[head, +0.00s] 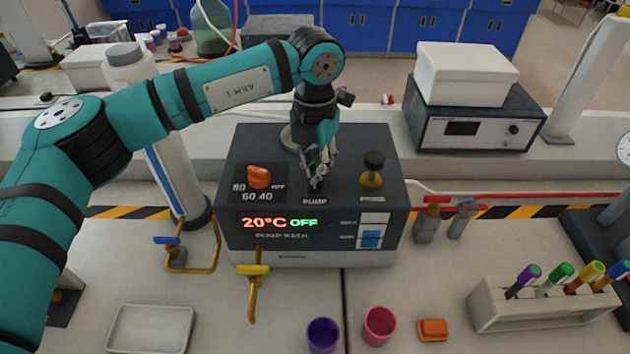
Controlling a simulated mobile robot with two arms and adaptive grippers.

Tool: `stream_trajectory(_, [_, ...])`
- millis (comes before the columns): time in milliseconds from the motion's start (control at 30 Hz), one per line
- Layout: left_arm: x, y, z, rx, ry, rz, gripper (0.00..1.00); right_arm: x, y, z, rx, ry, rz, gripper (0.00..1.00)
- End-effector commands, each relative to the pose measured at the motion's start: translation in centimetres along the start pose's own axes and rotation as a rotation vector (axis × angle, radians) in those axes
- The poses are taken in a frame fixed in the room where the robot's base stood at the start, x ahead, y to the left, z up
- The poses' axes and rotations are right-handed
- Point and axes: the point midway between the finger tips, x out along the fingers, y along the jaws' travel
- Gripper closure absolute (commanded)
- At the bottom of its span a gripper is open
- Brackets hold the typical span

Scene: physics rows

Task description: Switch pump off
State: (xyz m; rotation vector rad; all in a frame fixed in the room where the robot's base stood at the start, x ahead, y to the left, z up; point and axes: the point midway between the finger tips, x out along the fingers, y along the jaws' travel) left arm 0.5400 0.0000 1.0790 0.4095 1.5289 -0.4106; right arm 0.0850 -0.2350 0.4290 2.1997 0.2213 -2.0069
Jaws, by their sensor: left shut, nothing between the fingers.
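The pump bath (300,258) is a dark grey box in the middle of the head view. Its display (279,222) reads 20°C in orange and OFF in green. The pump switch (315,187) sits on its top above the PUMP label and is partly hidden by my gripper. My left gripper (317,176) points down, shut and empty, right at the pump switch; I cannot tell whether it touches it. An orange knob (259,177) is to the left and a dark knob with a brass base (373,169) to the right. My right gripper is not in view.
Yellow pipes with a blue valve (167,240) and a yellow valve (253,269) stand at the front left. Purple (323,335) and pink (379,325) cups are in front. A rack of marker-like tubes (540,310) stands at right. A white box (467,72) sits on an instrument behind.

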Motion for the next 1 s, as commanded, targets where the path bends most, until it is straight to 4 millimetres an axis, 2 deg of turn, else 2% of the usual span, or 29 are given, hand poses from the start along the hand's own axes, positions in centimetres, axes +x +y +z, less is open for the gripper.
stream_trajectory(67, [0.4, 0.0, -0.1, 0.0, 0.004, 0.0, 1.0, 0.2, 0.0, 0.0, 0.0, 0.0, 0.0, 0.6])
stream_trajectory(267, [0.0, 0.0, -0.1, 0.001, 0.006, 0.0, 1.0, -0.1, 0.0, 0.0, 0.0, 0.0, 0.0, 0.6])
stream_trajectory(1000, [-6.1, 0.0, 0.0, 0.001, 0.001, 0.001, 1.0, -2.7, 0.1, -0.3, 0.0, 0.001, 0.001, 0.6])
